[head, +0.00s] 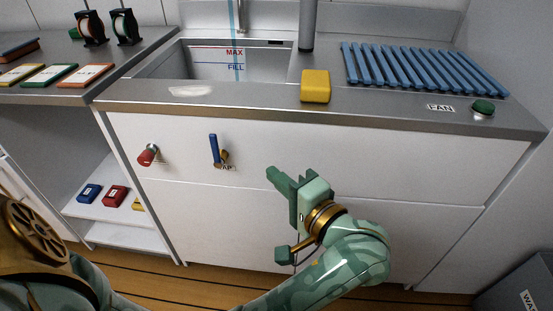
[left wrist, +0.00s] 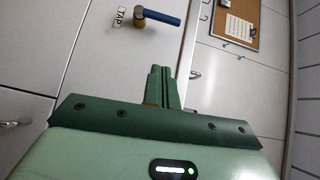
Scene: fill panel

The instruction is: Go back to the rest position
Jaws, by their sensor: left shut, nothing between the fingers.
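My left gripper (head: 272,174) is in front of the white cabinet panel (head: 370,165), below the counter and right of the blue tap lever (head: 214,149). Its fingers are together and empty. The fingers (left wrist: 160,72) also show closed in the left wrist view, apart from the tap lever (left wrist: 160,17) above them. The lever stands upright on its brass mount in the head view. My right gripper is not in view.
A red knob (head: 147,155) sticks out left of the lever. Above are the sink (head: 160,66), a yellow sponge-like block (head: 315,86), a blue rack (head: 420,70) and a green fan button (head: 483,107). A pale blue vertical strip (head: 235,45) crosses the sink.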

